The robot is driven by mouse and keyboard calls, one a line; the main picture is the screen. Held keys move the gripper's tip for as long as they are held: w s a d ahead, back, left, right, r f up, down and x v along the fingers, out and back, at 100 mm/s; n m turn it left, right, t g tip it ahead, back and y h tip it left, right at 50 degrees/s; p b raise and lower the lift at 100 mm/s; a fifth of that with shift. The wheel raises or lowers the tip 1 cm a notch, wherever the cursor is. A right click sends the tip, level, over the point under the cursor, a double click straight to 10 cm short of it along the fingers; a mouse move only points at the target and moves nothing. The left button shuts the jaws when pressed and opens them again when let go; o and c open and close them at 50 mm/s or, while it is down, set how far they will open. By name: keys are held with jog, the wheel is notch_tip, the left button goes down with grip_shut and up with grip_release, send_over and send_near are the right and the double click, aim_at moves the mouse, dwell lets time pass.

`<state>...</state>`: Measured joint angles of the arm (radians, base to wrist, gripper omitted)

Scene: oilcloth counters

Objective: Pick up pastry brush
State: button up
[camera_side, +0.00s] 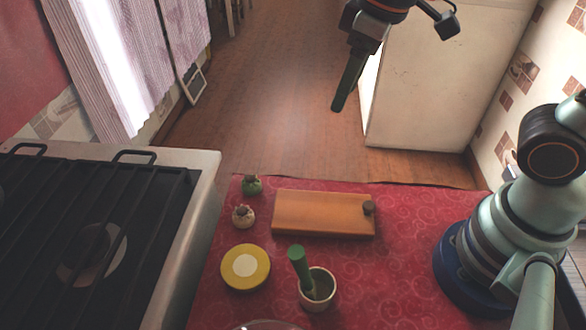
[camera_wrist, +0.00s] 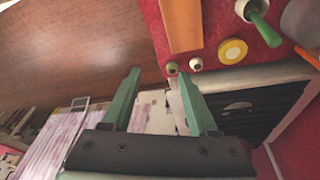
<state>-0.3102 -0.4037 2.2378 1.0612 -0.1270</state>
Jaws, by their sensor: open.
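A green-handled utensil (camera_side: 299,264) stands tilted in a small pale cup (camera_side: 331,291) on the red cloth in the side view. I take it to be the pastry brush, but its lower end is hidden in the cup. In the wrist view the green handle (camera_wrist: 263,27) and the cup (camera_wrist: 241,7) show at the upper right. My gripper (camera_side: 337,108) hangs high above the floor, beyond the counter's far edge and well away from the cup. In the wrist view my gripper's two green fingers (camera_wrist: 159,72) are spread, with nothing between them.
A wooden board (camera_side: 320,213) with a dark knob lies behind the cup. A green jar (camera_side: 252,186), a cream jar (camera_side: 243,217) and a yellow disc (camera_side: 232,277) stand left. A stove (camera_side: 200,205) borders the left side. The cloth (camera_side: 400,255) right of the cup is clear.

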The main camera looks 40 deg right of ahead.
jog(key=s+a+f+n+g+h, duration=0.1)
jog(key=s+a+n+g, duration=0.15)
jog(key=a, duration=0.45)
jog(key=s+a+f+n+g, duration=0.1)
jog(key=a+f+n, duration=0.1)
jog(key=a+n, duration=0.3)
jog(key=n+h, duration=0.2)
jog(key=n, duration=0.1)
send_near(302, 268)
jog(key=shift+g, duration=0.45)
jog(key=shift+w+x, duration=0.3)
jog(key=shift+x, duration=1.7)
jog(key=shift+w+x, duration=0.25)
jog(key=shift+x, duration=1.75)
jog(key=shift+w+x, duration=0.3)
jog(key=shift+x, duration=1.65)
jog(key=shift+d, duration=0.1)
grip_shut()
